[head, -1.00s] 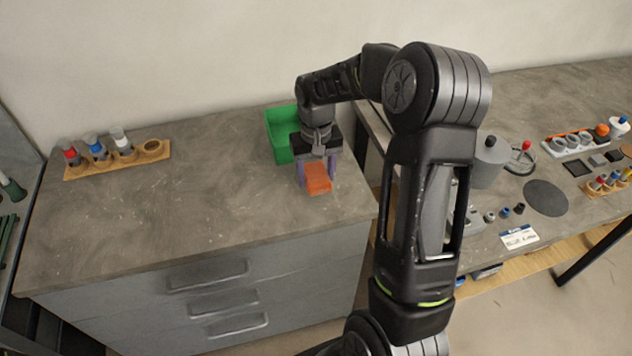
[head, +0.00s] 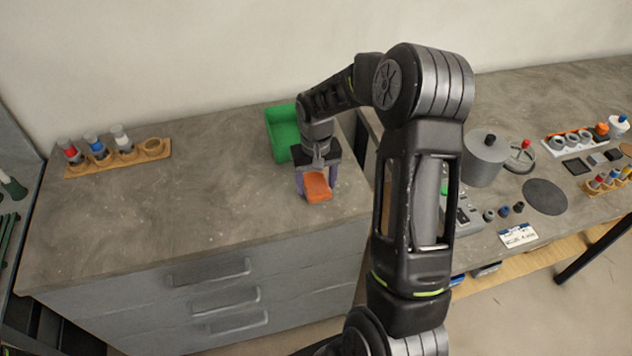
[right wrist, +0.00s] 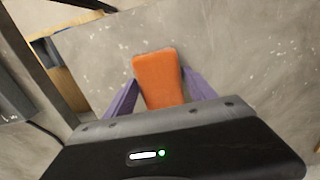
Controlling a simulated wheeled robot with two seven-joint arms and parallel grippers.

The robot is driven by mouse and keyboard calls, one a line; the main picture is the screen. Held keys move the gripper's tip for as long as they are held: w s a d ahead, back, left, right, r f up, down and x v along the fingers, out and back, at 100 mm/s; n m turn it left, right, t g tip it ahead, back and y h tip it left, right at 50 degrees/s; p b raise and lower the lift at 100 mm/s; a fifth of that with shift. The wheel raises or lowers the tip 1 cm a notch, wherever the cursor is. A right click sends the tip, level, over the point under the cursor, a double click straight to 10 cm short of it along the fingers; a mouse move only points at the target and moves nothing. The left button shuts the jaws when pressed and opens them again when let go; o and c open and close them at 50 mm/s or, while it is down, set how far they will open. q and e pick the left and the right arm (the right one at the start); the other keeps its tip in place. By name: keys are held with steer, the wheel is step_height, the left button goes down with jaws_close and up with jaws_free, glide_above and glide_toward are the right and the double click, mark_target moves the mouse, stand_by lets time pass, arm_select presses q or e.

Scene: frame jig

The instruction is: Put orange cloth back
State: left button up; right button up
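The orange cloth (head: 317,187) is a small folded block between the purple fingers of my right gripper (head: 316,184), over the right front part of the grey cabinet top. In the right wrist view the cloth (right wrist: 159,79) sticks out beyond the fingertips, with a finger of the right gripper (right wrist: 161,84) against each side. The right gripper is shut on it. I cannot tell whether the cloth touches the top or hangs just above it. My left gripper is not in view.
A green bin (head: 280,132) stands just behind the right gripper. A wooden rack (head: 117,158) with several capped tubes is at the back left. The cabinet top (head: 190,210) between is clear. A second bench on the right holds a grey pot (head: 485,160) and a dark disc (head: 545,197).

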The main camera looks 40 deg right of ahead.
mark_target(316, 184)
steer(key=shift+o, duration=1.1)
steer(key=shift+r, duration=0.1)
steer(key=shift+r, duration=0.45)
arm_select(q)
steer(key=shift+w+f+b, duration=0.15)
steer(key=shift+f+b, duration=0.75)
steer(key=shift+b, duration=0.1)
arm_select(e)
step_height(316, 184, up, 11)
steer(key=shift+r, duration=0.15)
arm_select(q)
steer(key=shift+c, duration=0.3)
